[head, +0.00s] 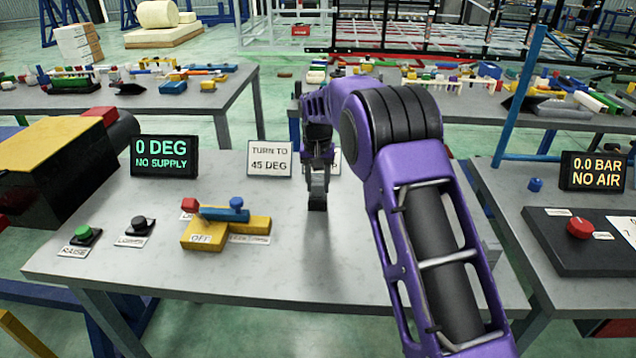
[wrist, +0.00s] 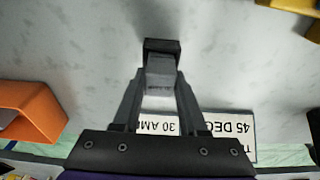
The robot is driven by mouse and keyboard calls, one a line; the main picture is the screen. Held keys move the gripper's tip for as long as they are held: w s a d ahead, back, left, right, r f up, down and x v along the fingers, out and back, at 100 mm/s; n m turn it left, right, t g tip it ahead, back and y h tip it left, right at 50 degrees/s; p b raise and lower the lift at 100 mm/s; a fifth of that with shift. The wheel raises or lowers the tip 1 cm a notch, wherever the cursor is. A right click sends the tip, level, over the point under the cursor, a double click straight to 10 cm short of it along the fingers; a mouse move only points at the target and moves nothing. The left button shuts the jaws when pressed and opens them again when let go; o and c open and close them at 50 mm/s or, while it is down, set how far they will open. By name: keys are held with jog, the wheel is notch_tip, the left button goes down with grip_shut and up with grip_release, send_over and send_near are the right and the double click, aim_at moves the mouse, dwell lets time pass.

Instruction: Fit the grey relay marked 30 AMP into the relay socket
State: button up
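My gripper (head: 317,193) points down over the middle of the grey bench. In the wrist view its two fingers (wrist: 160,78) close in on both sides of a small grey block with a dark end, which I take for the relay (wrist: 160,70). In the head view the block (head: 317,204) shows as a dark piece at the fingertips, low over the bench; whether it touches the bench I cannot tell. No marking is readable on the block. A white card reading 30 AMP (wrist: 172,125) stands behind it, partly hidden by the fingers. I cannot make out the relay socket.
A TURN TO 45 DEG sign (head: 269,159), a 0 DEG display (head: 164,157), a yellow valve block (head: 203,236) and push buttons (head: 138,226) are left of my gripper. In the wrist view an orange open box (wrist: 38,100) is at left. My arm hides the bench's right part.

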jog(key=o, duration=0.5)
jog(key=shift+c, duration=0.2)
notch_tip(320, 180, up, 12)
jog(key=s+p, duration=0.1)
jog(key=shift+s, duration=0.4)
jog(key=shift+r, duration=0.1)
